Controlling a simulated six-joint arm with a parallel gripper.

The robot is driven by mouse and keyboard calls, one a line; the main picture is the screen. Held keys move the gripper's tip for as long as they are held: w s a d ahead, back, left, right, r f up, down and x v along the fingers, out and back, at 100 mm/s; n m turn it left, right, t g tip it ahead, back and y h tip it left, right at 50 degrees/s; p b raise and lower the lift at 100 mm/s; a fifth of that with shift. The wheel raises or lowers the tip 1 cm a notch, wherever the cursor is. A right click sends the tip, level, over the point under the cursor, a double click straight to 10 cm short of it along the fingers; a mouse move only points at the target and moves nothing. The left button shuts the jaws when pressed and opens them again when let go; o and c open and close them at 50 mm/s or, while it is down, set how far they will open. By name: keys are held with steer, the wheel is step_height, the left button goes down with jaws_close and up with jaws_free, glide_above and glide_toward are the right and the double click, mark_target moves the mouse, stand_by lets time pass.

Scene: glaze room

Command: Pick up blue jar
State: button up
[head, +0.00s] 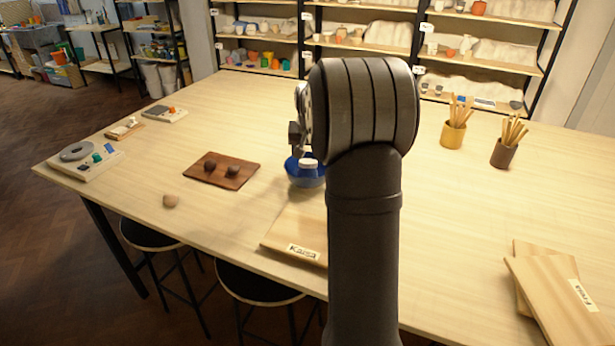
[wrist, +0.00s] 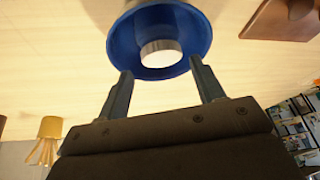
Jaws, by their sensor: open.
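A blue, round, bowl-shaped vessel (head: 305,178), the only blue vessel on the table, stands near the table's middle. A small white round piece (head: 308,163) shows at its centre. In the wrist view the blue vessel (wrist: 196,35) is at the top, with the pale round piece (wrist: 160,54) inside its ring. My gripper (wrist: 161,70) is open, its two fingers apart and pointing at the vessel's near rim. I cannot tell whether they touch it. In the head view my arm hides most of the gripper and the vessel's right edge.
Left of the vessel lies a dark wooden board (head: 222,181) with two brown balls. A pale board marked Kaisa (head: 280,243) lies in front, partly behind my arm. A yellow cup (head: 453,135) and a brown cup (head: 503,153) hold sticks at right. Table is clear between.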

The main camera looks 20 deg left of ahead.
steer(key=x, duration=0.8)
steer(key=shift+f, duration=0.4)
steer(key=c, duration=0.9)
steer(key=shift+o, duration=0.2)
steer(key=r, duration=1)
steer(key=shift+w+d+r, duration=0.1)
steer(key=shift+d, duration=0.25)
steer(key=d+r+t, duration=0.2)
steer(key=d+r, duration=0.1)
steer(key=d, duration=0.4)
steer(key=d+r+t, duration=0.1)
steer(key=d+r, duration=0.3)
steer(key=d, duration=0.2)
glide_above(308, 163)
steer(key=w+d, duration=0.2)
step_height(308, 163, down, 7)
steer(key=shift+w+d+f, duration=0.1)
steer(key=shift+f, duration=1.9)
